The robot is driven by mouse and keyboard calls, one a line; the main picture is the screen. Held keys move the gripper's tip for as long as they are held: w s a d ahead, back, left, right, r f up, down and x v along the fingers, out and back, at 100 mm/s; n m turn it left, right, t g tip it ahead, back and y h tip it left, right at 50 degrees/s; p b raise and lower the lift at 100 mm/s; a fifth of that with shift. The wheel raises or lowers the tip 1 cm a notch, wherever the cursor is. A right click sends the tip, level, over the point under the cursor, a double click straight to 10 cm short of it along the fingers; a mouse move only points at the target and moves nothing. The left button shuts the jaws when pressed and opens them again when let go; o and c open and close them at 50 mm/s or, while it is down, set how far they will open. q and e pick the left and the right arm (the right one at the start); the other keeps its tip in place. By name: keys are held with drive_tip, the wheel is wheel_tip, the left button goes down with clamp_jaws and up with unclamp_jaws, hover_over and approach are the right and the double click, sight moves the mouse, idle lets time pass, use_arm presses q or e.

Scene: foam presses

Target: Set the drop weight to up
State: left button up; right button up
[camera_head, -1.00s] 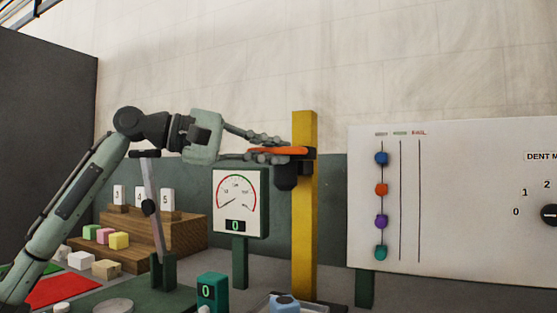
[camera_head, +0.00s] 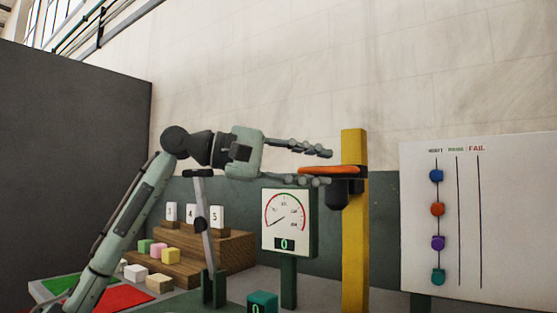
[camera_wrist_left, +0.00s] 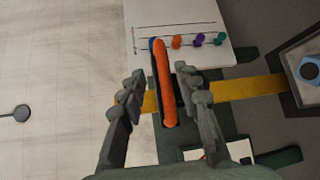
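The drop weight (camera_head: 346,190) is a dark block on a yellow upright post (camera_head: 354,250), close to the post's top. An orange bar handle (camera_head: 330,169) sticks out from it toward the left. My left gripper (camera_head: 327,167) is open, with one finger above the handle and one below. In the left wrist view the orange handle (camera_wrist_left: 165,85) lies between the spread fingers of my left gripper (camera_wrist_left: 160,90), with gaps at both sides. My right gripper is not in view.
A dial gauge (camera_head: 287,222) reading 0 stands left of the post. A lever (camera_head: 204,225) stands below my left arm. A white board (camera_head: 510,215) with coloured knobs is at the right. Wooden steps (camera_head: 225,250) with number cards and coloured blocks are at the left.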

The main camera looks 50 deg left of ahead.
use_arm(q)
drive_tip(key=v, duration=1)
drive_tip(key=shift+a, duration=0.15)
drive_tip(key=shift+s, duration=0.1)
